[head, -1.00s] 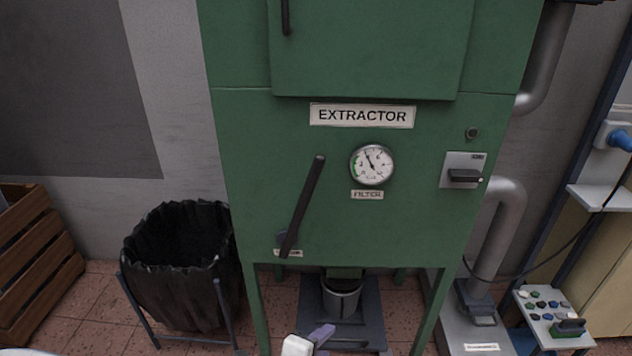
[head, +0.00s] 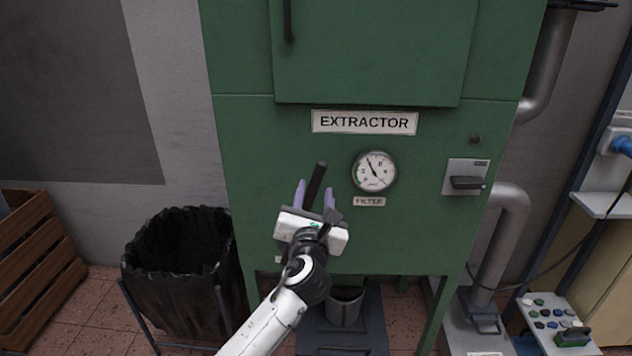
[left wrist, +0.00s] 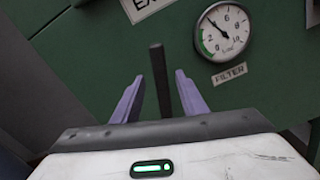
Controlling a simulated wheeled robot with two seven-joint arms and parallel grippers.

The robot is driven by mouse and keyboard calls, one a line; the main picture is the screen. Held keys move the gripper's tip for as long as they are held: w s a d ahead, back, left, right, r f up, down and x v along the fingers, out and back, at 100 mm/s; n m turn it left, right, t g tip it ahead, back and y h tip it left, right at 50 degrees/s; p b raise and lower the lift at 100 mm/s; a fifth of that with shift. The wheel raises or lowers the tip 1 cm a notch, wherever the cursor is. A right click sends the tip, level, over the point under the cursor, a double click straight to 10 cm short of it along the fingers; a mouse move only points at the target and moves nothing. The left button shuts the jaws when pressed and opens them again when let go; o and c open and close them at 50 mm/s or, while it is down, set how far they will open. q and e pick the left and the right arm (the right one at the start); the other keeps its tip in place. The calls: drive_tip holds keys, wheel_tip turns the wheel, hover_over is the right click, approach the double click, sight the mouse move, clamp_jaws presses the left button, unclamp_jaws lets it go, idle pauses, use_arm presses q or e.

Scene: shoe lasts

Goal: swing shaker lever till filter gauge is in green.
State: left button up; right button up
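The black shaker lever (head: 317,180) leans slightly right on the front of the green extractor. My left gripper (head: 314,192) is open, with its two purple fingers on either side of the lever's upper part. In the left wrist view the lever (left wrist: 160,80) stands between the fingers, with a gap on each side. The lever's lower end is hidden behind my gripper. The round filter gauge (head: 374,171) is to the right of the lever. In the left wrist view the gauge (left wrist: 223,32) has its needle pointing up-left, above the green arc at its lower left. My right gripper is out of view.
The extractor cabinet (head: 420,225) carries a switch (head: 466,182) at right. A black-lined bin (head: 180,260) stands left of it, and a wooden crate (head: 35,250) farther left. A grey cup (head: 345,308) is below the cabinet.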

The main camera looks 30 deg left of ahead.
sight(316, 184)
use_arm(q)
drive_tip(key=shift+x, duration=2.8)
clamp_jaws()
